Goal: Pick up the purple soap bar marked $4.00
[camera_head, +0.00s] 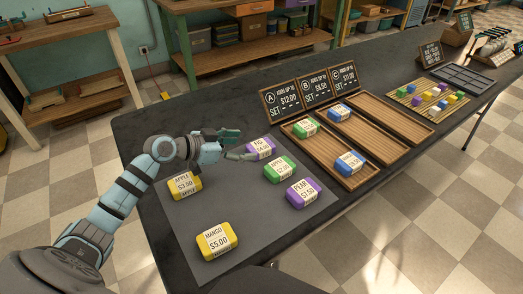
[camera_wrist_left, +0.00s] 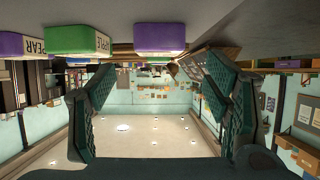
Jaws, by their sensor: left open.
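The purple soap bar (camera_head: 261,148) with a white label reading $4.00 lies at the far edge of the grey mat (camera_head: 262,219). My left gripper (camera_head: 238,146) is open and empty just left of this bar, its fingers pointing toward it. In the left wrist view, which is upside down, a purple bar (camera_wrist_left: 160,39) shows ahead of the left gripper (camera_wrist_left: 160,66), at the top between the two spread fingers. I see no contact with the fingers. My right gripper is not in view.
A green bar (camera_head: 279,169) and a purple pear bar (camera_head: 303,193) lie nearby on the mat. Yellow bars lie at the left (camera_head: 184,186) and front (camera_head: 216,241). Wooden trays (camera_head: 319,158) with price signs (camera_head: 310,90) stand just right. The mat's middle is clear.

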